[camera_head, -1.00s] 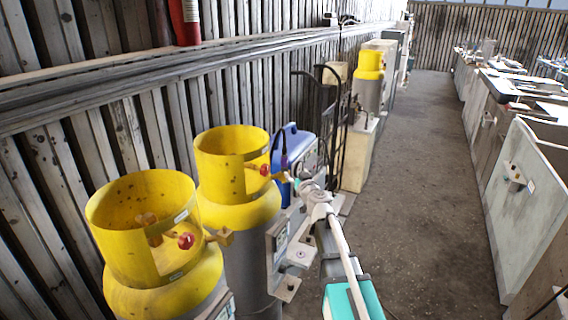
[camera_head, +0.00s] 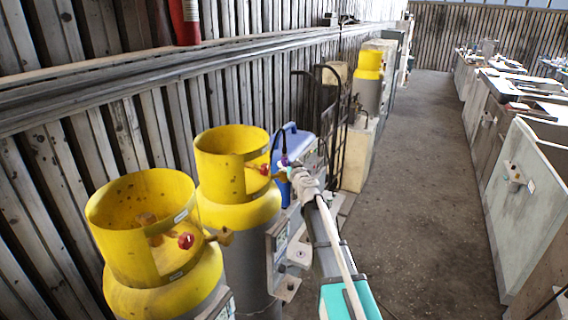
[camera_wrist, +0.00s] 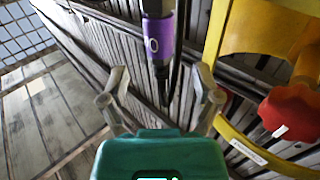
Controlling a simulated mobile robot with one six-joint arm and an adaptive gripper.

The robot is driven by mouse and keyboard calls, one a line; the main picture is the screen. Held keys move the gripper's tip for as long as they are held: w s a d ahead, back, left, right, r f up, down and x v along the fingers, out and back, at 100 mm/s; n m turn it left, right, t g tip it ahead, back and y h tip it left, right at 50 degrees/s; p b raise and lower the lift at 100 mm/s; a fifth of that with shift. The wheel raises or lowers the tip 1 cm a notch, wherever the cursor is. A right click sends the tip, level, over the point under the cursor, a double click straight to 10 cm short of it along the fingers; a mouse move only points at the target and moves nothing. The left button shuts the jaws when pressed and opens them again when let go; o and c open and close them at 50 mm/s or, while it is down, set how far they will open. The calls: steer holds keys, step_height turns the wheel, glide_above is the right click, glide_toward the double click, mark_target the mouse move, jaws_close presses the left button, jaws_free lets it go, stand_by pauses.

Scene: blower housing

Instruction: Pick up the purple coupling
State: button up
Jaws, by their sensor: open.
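The purple coupling (camera_wrist: 159,37) hangs upright at the top middle of the wrist view, with a dark hose end above it and a narrow dark tip below. In the head view the purple coupling (camera_head: 285,160) is a small spot beside the second yellow-topped cylinder. My gripper (camera_wrist: 161,82) is open and empty. Its two fingers stand left and right of the coupling's lower tip in the picture; I cannot tell the gap in depth. In the head view my gripper (camera_head: 297,175) is close to the coupling and partly hides it.
A red valve knob (camera_wrist: 290,112) and yellow collar (camera_wrist: 268,28) are close on the right in the wrist view. Two yellow-topped cylinders (camera_head: 152,245) (camera_head: 232,160) and a blue case (camera_head: 307,153) stand by the wall. The aisle floor (camera_head: 420,190) is clear.

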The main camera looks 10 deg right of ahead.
mark_target(286, 160)
steer(key=shift+w+a+f+b, duration=0.1)
steer(key=shift+w+a, duration=0.05)
steer(key=shift+w, duration=0.7)
steer(key=shift+w+a+f+b, duration=0.1)
steer(key=shift+w, duration=0.8)
steer(key=shift+w+a+f+b, duration=0.1)
steer(key=shift+w+a, duration=0.05)
steer(key=shift+w, duration=0.7)
steer(key=shift+c, duration=0.2)
jaws_close()
